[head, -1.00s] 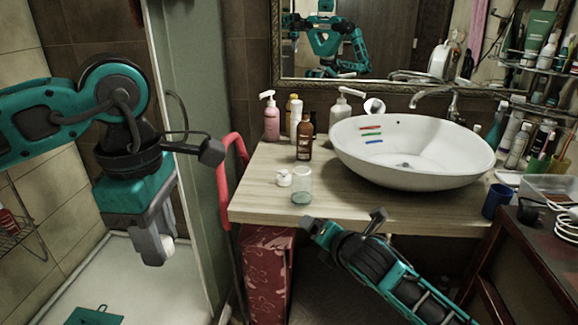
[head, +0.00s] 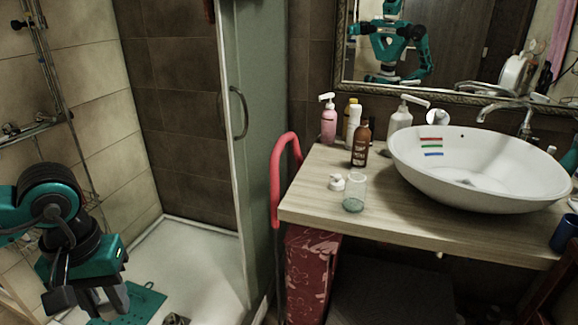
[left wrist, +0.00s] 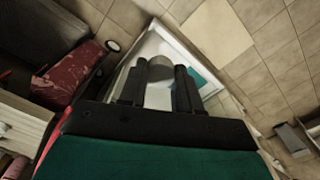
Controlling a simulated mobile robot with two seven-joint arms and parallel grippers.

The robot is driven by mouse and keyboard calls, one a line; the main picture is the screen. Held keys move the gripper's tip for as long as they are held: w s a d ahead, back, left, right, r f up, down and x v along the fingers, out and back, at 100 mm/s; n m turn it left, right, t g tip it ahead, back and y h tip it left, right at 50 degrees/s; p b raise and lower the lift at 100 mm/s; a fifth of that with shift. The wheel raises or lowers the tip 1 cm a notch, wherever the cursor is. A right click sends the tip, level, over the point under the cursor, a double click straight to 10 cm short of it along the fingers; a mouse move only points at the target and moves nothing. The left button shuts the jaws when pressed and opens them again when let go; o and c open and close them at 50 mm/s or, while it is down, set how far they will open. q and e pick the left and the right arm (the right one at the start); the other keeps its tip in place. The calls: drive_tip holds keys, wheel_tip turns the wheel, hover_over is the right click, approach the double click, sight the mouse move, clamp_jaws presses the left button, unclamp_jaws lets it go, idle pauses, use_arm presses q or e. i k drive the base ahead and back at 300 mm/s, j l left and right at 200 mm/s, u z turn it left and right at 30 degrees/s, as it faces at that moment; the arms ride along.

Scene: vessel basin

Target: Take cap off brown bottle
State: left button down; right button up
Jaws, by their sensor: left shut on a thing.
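The brown bottle (head: 361,146) stands upright on the wooden counter in the head view, left of the basin. Its narrow top looks brown, and I cannot make out a separate cap on it. My left gripper (head: 103,302) hangs low at the far left, over the shower floor and well away from the bottle. In the left wrist view the gripper (left wrist: 160,88) is shut on a small greyish round thing (left wrist: 160,68) between its fingers. It could be a cap, but I cannot tell for certain. My right gripper is out of view.
A clear glass (head: 354,194) and a small white pump-like piece (head: 337,182) stand near the front of the counter (head: 420,226). A pink bottle (head: 328,124) and other bottles stand behind. The white basin (head: 470,180) is right. A red rail (head: 275,180) borders the counter's left side.

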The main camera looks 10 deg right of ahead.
sight(362, 135)
drive_tip(key=i+l+z, duration=0.25)
drive_tip(key=i+z, duration=0.6)
drive_tip(key=z, duration=0.15)
drive_tip(key=i+z, duration=0.5)
drive_tip(key=k+j, duration=0.05)
